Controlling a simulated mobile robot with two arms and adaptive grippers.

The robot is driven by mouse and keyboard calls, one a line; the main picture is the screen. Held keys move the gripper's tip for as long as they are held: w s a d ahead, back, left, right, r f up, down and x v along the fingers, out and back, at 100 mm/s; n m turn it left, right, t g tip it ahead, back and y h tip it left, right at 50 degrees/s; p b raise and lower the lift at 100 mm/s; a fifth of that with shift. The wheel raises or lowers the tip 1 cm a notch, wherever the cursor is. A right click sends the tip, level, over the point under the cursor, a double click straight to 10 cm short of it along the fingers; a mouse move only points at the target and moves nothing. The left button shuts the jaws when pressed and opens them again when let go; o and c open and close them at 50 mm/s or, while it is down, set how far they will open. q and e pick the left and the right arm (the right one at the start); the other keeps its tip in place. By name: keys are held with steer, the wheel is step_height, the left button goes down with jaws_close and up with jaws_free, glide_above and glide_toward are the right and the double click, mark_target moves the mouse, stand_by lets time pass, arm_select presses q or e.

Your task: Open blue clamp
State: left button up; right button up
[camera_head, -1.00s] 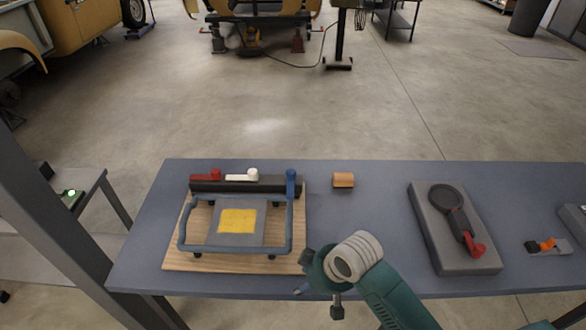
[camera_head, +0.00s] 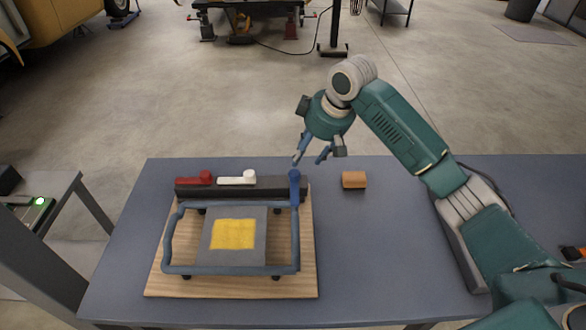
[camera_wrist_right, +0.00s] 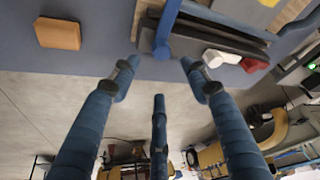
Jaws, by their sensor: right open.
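The blue clamp (camera_head: 294,187) stands at the right end of a dark bar on a wooden board, its round-ended lever upright. It also shows at the top of the right wrist view (camera_wrist_right: 164,38). A red clamp (camera_head: 196,178) and a white clamp (camera_head: 237,178) lie along the same bar to its left. My right gripper (camera_head: 311,157) is open and empty. Its fingers point down, just above and beside the blue clamp's top, seemingly apart from it. In the right wrist view the clamp's knob lies between two spread fingers (camera_wrist_right: 160,72). My left gripper is not in view.
A blue tubular frame (camera_head: 170,240) surrounds a grey plate with a yellow patch (camera_head: 233,234) on the wooden board (camera_head: 220,287). An orange-brown block (camera_head: 354,180) lies right of the clamp. My right arm hides much of the table's right side. Bare table (camera_head: 375,250) lies between.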

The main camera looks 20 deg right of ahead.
mark_target(295, 173)
steer(key=x, duration=0.1)
steer(key=p+x, duration=0.1)
steer(key=x, duration=0.3)
steer(key=shift+s+a+f, duration=0.25)
steer(key=p+x, duration=0.1)
steer(key=x, duration=0.3)
steer(key=shift+w+f, duration=0.2)
steer(key=shift+f, duration=0.05)
steer(key=shift+c, duration=0.3)
steer(key=shift+d, duration=0.1)
steer(key=c, duration=0.8)
jaws_close()
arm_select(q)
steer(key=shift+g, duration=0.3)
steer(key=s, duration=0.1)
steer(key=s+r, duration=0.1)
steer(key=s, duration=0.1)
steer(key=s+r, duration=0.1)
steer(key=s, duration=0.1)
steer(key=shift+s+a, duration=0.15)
